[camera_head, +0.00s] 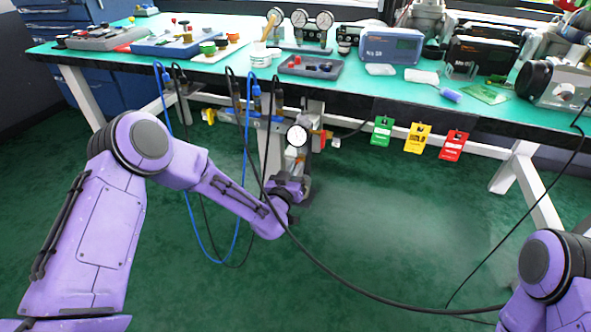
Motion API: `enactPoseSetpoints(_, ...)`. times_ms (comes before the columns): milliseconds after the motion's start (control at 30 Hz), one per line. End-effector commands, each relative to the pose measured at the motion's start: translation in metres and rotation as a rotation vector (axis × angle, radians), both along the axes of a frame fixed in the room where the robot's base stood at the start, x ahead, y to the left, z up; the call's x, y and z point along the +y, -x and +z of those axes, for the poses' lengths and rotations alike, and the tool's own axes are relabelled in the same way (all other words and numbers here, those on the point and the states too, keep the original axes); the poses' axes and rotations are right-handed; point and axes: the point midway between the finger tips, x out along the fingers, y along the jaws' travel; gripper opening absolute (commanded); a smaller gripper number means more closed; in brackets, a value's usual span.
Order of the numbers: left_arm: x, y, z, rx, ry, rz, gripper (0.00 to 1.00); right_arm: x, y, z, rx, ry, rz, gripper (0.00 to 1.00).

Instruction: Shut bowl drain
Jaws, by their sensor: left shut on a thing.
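An air regulator unit with a round white gauge (297,135) hangs below the front of the bench. Its lower part, where the bowl is, sits just above my left gripper (303,184). My left arm reaches in from the left, and its gripper is at the bottom of this unit, shut on what appears to be the bowl drain. The drain itself is hidden by the fingers and too small to make out. My right gripper is out of view; only part of my right arm shows at the lower right.
The green-topped bench (215,72) holds gauges, trays and instruments. A blue hose (190,205) and black cables loop beside and across my left arm. Green, yellow (417,138) and red tags hang from the bench front. The green floor (400,220) at right of the gripper is open.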

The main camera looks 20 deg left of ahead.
Motion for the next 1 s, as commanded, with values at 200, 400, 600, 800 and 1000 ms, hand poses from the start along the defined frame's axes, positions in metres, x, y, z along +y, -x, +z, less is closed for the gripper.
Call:
enactPoseSetpoints(200,0.0007,0.0001,-0.0004,0.006,0.162,0.0,0.0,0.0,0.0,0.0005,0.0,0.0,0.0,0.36)
enactPoseSetpoints(400,0.0013,0.0002,-0.001,0.012,0.352,0.001,0.0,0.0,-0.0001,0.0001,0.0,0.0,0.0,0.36)
enactPoseSetpoints(600,0.0021,0.0001,-0.0018,0.019,0.544,0.001,0.0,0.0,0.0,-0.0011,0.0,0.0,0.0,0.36)
enactPoseSetpoints(800,0.0026,0.0001,-0.0027,0.026,0.732,0.002,0.0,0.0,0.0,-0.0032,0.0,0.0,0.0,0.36)
enactPoseSetpoints(1000,0.003,0.0,-0.0033,0.032,0.921,0.001,0.0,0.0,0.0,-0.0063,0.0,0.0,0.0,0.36)
